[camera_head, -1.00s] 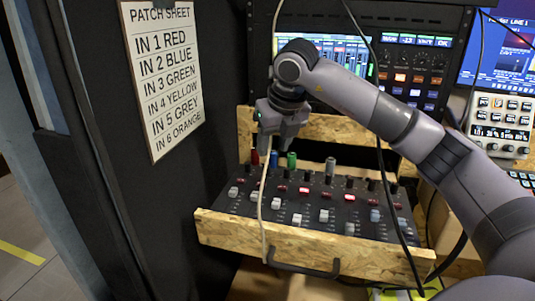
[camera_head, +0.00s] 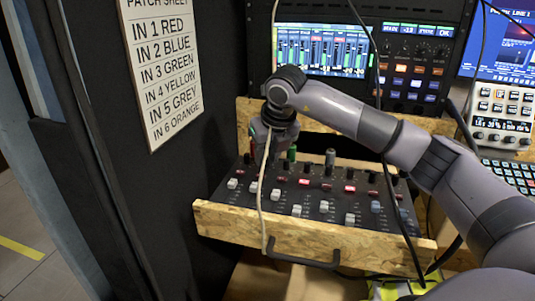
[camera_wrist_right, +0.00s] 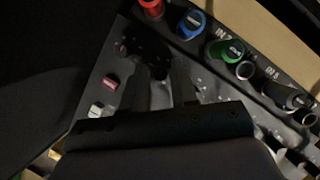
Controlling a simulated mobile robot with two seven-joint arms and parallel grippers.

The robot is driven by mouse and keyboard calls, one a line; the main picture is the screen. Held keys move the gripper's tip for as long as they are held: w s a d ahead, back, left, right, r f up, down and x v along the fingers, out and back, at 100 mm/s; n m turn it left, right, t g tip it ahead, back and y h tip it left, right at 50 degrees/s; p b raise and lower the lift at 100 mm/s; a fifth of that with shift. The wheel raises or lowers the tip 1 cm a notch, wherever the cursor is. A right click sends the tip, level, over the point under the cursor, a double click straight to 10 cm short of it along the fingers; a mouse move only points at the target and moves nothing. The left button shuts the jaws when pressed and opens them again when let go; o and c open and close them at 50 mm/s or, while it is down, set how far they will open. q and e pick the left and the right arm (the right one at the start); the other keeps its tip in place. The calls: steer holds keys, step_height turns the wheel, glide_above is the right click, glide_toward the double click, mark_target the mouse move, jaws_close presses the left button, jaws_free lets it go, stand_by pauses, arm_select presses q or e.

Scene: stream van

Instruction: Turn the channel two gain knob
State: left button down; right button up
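The mixer (camera_head: 310,198) lies in a chipboard drawer (camera_head: 315,235), with a row of black knobs along its back and faders in front. My right gripper (camera_head: 261,158) points down over the back left of the mixer and hides the knobs there, likely including the channel two gain knob. In the right wrist view my gripper fingers (camera_wrist_right: 160,88) stand apart, with panel visible between them. Dark knob shapes lie at the fingertips; contact cannot be told. Red (camera_wrist_right: 151,8), blue (camera_wrist_right: 191,22) and green (camera_wrist_right: 231,51) plugs stand just beyond. My left gripper is not in view.
A patch sheet (camera_head: 162,70) hangs on the dark wall at left. A rack unit with a meter screen (camera_head: 322,50) stands behind the drawer. A pale cable (camera_head: 264,200) and a black cable hang in front of the mixer. A button panel (camera_head: 502,115) is at right.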

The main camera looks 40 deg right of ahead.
jaws_close()
steer(key=shift+n, duration=0.5)
steer(key=shift+n+y+p, duration=0.4)
steer(key=shift+n+p, duration=0.1)
steer(key=shift+n, duration=0.1)
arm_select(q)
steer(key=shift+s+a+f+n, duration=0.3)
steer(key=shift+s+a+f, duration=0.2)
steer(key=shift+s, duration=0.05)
